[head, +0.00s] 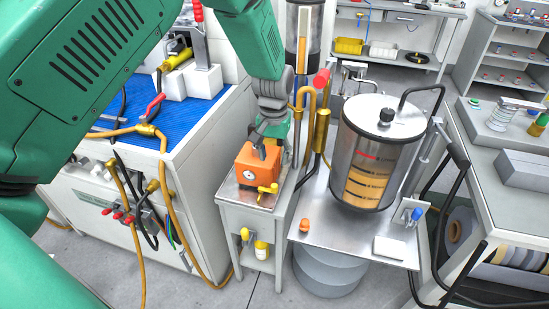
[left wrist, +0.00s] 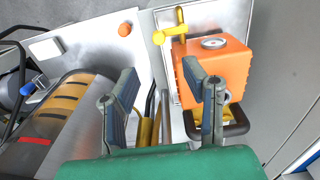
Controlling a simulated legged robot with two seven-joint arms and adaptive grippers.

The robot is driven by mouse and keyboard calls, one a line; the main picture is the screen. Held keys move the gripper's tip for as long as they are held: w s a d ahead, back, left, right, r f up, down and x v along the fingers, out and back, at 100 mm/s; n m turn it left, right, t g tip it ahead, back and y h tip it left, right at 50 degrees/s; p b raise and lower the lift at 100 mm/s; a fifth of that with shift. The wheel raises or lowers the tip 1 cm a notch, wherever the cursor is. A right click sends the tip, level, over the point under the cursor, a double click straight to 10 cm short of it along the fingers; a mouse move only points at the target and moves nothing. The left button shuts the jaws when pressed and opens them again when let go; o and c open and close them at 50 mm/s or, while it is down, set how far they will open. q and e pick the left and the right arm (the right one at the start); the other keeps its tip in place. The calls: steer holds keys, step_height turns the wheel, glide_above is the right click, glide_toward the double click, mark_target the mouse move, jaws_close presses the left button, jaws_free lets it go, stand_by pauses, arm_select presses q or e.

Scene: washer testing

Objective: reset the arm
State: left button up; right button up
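My left gripper (head: 266,132) reaches down from the green arm, close above and behind the orange box in the head view. In the left wrist view its two fingers (left wrist: 161,75) are spread wide with nothing held between them. One finger overlaps the orange box (left wrist: 225,70) in that view; I cannot tell whether they touch. The orange box (head: 258,166) has a round gauge and a yellow valve (head: 268,188) and stands on a narrow grey stand (head: 240,205). My right gripper is in neither view.
A clear cylindrical tank (head: 372,150) stands on a metal table (head: 325,240) to the right. Upright pipes (head: 322,130) stand close beside the gripper. A bench with a blue ribbed mat (head: 195,105) and hoses is at left. A grey worktable (head: 475,150) is at right.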

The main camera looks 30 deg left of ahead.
arm_select(q)
steer(key=s+f+m, duration=0.1)
steer(key=s+f, duration=1.2)
steer(key=s+d+f+m, duration=0.1)
steer(key=s, duration=0.9)
steer(key=s+d+f+m, duration=0.1)
steer(key=s+f, duration=0.1)
steer(key=s, duration=0.9)
steer(key=shift+s+d+t, duration=0.25)
steer(key=shift+t, duration=0.05)
steer(key=shift+w, duration=0.15)
